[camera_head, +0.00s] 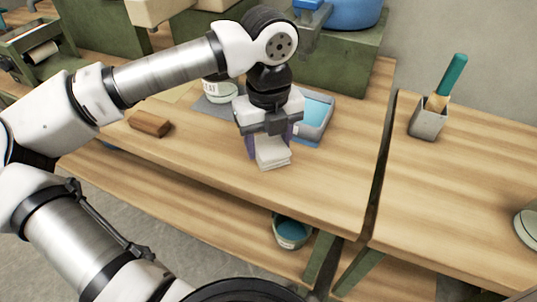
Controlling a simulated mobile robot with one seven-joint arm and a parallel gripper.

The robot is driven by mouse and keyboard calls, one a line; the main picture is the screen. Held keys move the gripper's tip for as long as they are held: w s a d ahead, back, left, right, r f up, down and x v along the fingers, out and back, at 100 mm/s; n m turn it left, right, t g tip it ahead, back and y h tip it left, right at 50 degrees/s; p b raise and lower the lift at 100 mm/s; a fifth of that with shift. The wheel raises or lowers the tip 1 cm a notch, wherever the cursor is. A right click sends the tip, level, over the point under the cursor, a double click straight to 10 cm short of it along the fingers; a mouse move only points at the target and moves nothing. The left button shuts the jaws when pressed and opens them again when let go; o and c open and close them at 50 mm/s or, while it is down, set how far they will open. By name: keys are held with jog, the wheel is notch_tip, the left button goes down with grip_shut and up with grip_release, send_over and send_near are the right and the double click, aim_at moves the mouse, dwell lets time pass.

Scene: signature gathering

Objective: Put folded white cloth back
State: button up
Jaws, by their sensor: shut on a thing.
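The folded white cloth (273,158) is a small layered white pad near the front edge of the wooden table. My gripper (268,140) points down over it and is shut on it. The fingers and palm hide the cloth's upper and rear part. I cannot tell whether the cloth touches the table or hangs just above it.
A tray with blue inside (314,112) is just right of and behind my gripper. A white labelled tub (220,90) on a grey mat is behind left. A brown block (150,124) lies left. A grey holder (428,120) with a green-handled brush stands on the right table, across a gap.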

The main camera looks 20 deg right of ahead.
aim_at(269, 158)
jog(key=shift+f, duration=2.4)
jog(key=shift+f, duration=0.2)
jog(key=o, duration=1)
jog(key=shift+o, duration=0.2)
jog(key=shift+r, duration=0.1)
jog(key=shift+r, duration=0.2)
notch_tip(269, 158, up, 12)
jog(key=shift+f+b, duration=0.1)
jog(key=shift+b, duration=0.55)
